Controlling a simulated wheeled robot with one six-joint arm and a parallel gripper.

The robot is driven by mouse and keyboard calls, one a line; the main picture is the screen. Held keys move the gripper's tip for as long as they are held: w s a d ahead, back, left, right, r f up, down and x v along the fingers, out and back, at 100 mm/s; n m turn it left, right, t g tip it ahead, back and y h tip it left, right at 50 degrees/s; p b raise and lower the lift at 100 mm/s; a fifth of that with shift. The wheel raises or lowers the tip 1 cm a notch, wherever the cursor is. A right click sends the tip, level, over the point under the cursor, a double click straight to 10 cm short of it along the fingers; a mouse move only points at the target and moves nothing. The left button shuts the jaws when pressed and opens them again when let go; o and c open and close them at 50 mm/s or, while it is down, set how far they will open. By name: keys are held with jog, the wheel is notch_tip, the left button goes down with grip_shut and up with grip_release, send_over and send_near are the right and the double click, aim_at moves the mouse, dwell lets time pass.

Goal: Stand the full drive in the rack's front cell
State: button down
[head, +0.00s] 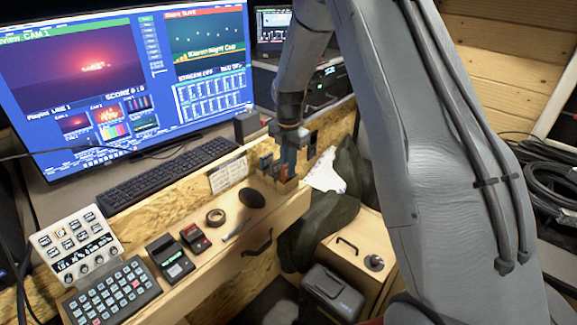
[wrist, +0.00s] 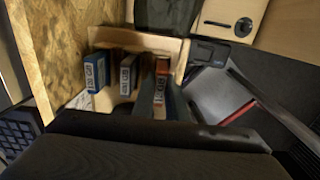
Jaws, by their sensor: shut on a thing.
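My gripper (head: 288,160) points down at the wooden rack (head: 284,187) on the bench ledge. In the wrist view its fingers (wrist: 163,97) are shut on an upright drive with a red-orange end and a pale label (wrist: 162,84), likely the full drive. This drive is at the right end of the rack's row. Whether it rests on the cell floor or hangs just above is hidden. Two other drives, a blue one (wrist: 97,71) and a grey-and-blue one (wrist: 128,73), stand to its left, apart from it. The rack's pale back wall (wrist: 135,40) shows behind them.
On the ledge lie a dark mouse (head: 252,197), a tape roll (head: 215,217), small devices (head: 171,257) and a button panel (head: 112,296). A keyboard (head: 166,175) and monitor (head: 130,75) are behind. Dark cloth (head: 325,215) hangs right of the rack.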

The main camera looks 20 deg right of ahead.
jog(key=shift+f, duration=0.55)
jog(key=c, duration=1.7)
grip_release()
notch_tip(320, 180, up, 7)
jog(key=shift+f+b, duration=0.2)
jog(key=shift+b, duration=1.05)
jog(key=shift+s+r, duration=0.1)
jog(key=shift+r, duration=0.45)
jog(key=s+m, duration=0.8)
jog(key=s, duration=0.1)
jog(key=s+m, duration=0.8)
jog(key=s, duration=0.2)
jog(key=s+m+t, duration=0.1)
jog(key=s+m, duration=0.7)
jog(key=s, duration=0.2)
jog(key=shift+a+m, duration=0.1)
jog(key=shift+m, duration=0.3)
